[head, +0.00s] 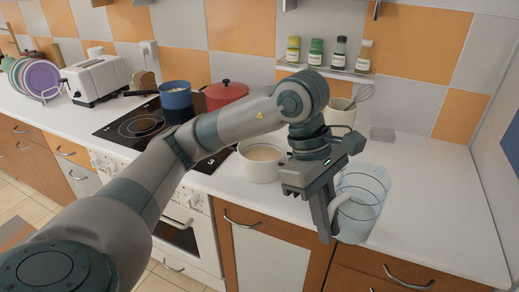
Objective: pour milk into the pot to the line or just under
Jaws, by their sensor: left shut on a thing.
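My left gripper (329,222) is shut on the handle of a clear jug (366,204). The jug is nearly upright, with a slight lean, at the counter's front edge. Its lower part looks pale, but I cannot tell the milk level clearly. A cream pot (262,173) with pale beige contents stands on the counter to the left of the gripper, partly hidden by my arm. The jug is apart from this pot. No line inside the pot can be made out. My right gripper is not in view.
A blue pot (176,100) and a lidded red pot (225,93) stand on the black hob (140,126). Behind my wrist is a cream container (340,113) with a whisk. Spice jars line a wall shelf (340,72). The counter at right (430,200) is clear.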

